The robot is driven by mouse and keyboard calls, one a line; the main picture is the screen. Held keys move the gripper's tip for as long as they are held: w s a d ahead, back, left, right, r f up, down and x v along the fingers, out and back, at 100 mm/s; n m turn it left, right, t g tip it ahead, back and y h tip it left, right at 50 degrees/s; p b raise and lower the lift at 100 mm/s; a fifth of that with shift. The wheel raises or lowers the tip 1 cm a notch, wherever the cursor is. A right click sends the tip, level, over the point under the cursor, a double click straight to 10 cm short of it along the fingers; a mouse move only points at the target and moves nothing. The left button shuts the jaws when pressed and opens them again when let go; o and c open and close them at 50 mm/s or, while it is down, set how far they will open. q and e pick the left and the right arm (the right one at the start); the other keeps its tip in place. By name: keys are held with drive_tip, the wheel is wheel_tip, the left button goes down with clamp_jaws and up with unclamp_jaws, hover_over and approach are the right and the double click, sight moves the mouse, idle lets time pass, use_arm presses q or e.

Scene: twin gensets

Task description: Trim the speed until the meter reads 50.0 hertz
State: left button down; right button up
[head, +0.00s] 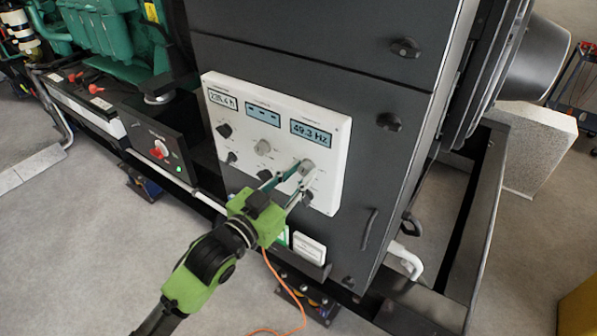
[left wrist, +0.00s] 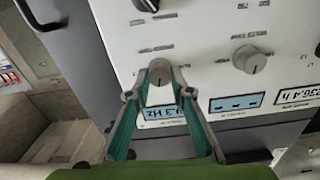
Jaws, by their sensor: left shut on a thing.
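The white control panel (head: 240,135) is on the front of the dark cabinet. Its right-hand meter (head: 311,132) reads 49.3 Hz. My left gripper (head: 296,171) is shut on the grey speed knob (head: 306,167) below that meter. In the left wrist view the picture is upside down, and the fingertips (left wrist: 160,82) sit on both sides of the knob (left wrist: 160,70). The Hz meter (left wrist: 165,114) shows partly between the fingers there. My right gripper is not in view.
Another grey knob (head: 263,147) and several black knobs, one at the upper left (head: 224,130), are on the panel. A black box with a red switch (head: 159,149) is at the left. The floor (head: 90,250) in front is mostly clear, with an orange cable (head: 290,290) on it.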

use_arm(q)
drive_tip(key=m+p, duration=0.1)
drive_tip(key=m, duration=0.3)
drive_tip(key=shift+m+p, duration=0.5)
drive_tip(key=shift+m, duration=1.3)
drive_tip(key=c, duration=1.8)
unclamp_jaws()
drive_tip(key=v, duration=1.2)
drive_tip(key=shift+d+r, duration=0.1)
